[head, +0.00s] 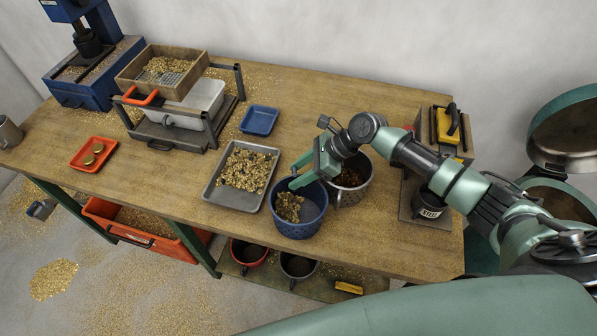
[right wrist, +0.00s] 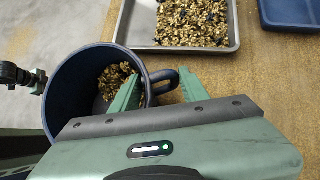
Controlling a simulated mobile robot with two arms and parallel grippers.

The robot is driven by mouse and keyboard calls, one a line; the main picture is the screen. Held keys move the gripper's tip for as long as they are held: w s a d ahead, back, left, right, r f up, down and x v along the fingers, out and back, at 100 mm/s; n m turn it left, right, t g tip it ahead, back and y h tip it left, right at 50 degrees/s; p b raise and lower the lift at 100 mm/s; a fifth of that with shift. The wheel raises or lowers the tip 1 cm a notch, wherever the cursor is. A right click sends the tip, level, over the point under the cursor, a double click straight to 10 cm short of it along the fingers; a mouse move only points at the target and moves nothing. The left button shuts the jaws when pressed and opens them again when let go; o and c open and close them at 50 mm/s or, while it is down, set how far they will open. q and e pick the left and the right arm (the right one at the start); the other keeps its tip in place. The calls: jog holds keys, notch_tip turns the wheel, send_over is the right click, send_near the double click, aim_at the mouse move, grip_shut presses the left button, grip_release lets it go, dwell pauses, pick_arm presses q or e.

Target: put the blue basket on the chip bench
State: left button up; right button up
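The blue basket (head: 312,222) stands upright near the front edge of the wooden bench (head: 350,252), with brass chips inside. My right gripper (head: 305,172) reaches down at its back rim. In the right wrist view, the basket (right wrist: 62,85) shows a looped handle (right wrist: 164,78). My right gripper (right wrist: 158,88) is open there, one finger over the basket's inside and the other outside, with the handle between them. Whether the fingers touch it is unclear. I cannot tell whether this bench is the chip bench.
A grey metal tray of chips (head: 212,190) lies close left of the basket, and a dark pot (head: 352,190) stands close behind it. A small blue tray (head: 259,121) and a red tray (head: 92,155) lie farther left. Bare wood shows at the bench's front right.

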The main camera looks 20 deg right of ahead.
jog(key=o, duration=0.4)
jog(key=shift+b+v, duration=1.4)
jog(key=shift+v, duration=4.6)
